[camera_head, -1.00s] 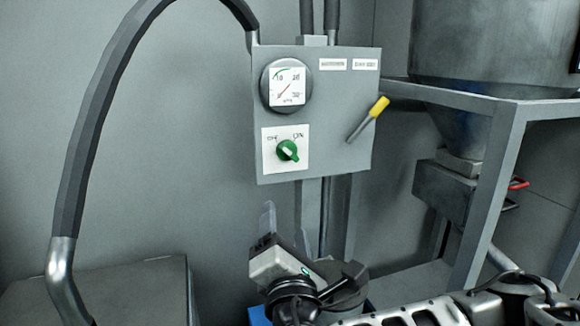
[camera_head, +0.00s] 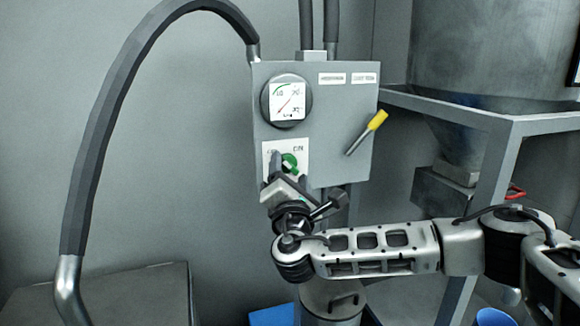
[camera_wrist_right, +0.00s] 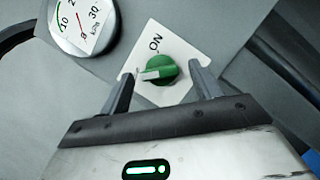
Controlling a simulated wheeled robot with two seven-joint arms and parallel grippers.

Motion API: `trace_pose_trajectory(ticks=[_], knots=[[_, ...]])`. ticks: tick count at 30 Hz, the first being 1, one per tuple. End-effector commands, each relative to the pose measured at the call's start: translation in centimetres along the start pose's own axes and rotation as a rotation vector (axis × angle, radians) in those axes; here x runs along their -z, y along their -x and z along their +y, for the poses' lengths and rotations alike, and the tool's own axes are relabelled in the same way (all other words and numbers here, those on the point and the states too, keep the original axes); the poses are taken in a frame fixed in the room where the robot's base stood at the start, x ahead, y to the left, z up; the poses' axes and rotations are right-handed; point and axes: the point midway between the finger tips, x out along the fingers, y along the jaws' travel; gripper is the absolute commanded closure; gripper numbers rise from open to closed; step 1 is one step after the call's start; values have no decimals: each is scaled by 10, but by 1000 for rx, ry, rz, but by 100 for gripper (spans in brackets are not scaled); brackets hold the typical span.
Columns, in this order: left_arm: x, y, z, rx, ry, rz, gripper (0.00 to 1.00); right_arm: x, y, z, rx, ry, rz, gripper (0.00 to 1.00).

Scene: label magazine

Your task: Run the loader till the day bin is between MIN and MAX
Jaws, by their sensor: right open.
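The grey loader control box (camera_head: 345,105) hangs on its post in the head view. It bears a round gauge (camera_head: 287,101), a green ON/OFF knob (camera_head: 290,161) on a white plate, and a lever with a yellow grip (camera_head: 377,120). My right gripper (camera_head: 290,170) is raised in front of the knob and hides part of it and its plate. In the right wrist view the knob (camera_wrist_right: 158,70) lies between the tips of the open right gripper (camera_wrist_right: 160,85), with gaps on both sides. My left gripper is out of view. The day bin cannot be identified for certain.
A large grey hopper (camera_head: 465,50) stands on a metal frame (camera_head: 495,140) at the right, with a red handle (camera_head: 515,193) low on it. A dark hose (camera_head: 95,150) arches at the left down to a grey box (camera_head: 110,295). A blue object (camera_head: 272,316) shows at the bottom.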

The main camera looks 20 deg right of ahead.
Motion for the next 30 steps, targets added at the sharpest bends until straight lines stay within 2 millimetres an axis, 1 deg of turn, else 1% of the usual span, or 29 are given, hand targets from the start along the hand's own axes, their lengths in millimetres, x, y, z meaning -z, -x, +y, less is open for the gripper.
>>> trace_pose_trajectory(ticks=[1,4,13,14,15,18,26,30], knots=[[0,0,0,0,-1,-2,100,0,-5,1,0,0,-1,36],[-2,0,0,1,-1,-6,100,0,-10,1,-1,-1,0,36],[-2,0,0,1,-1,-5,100,0,-11,0,0,-1,0,36],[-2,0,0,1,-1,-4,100,0,-11,0,0,-1,0,45],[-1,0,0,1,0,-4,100,0,-11,0,0,-1,0,56],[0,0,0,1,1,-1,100,0,-11,0,0,-1,0,81],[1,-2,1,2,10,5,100,1,-10,-1,6,-14,1,81],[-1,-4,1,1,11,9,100,2,-10,-2,23,-54,2,81]])
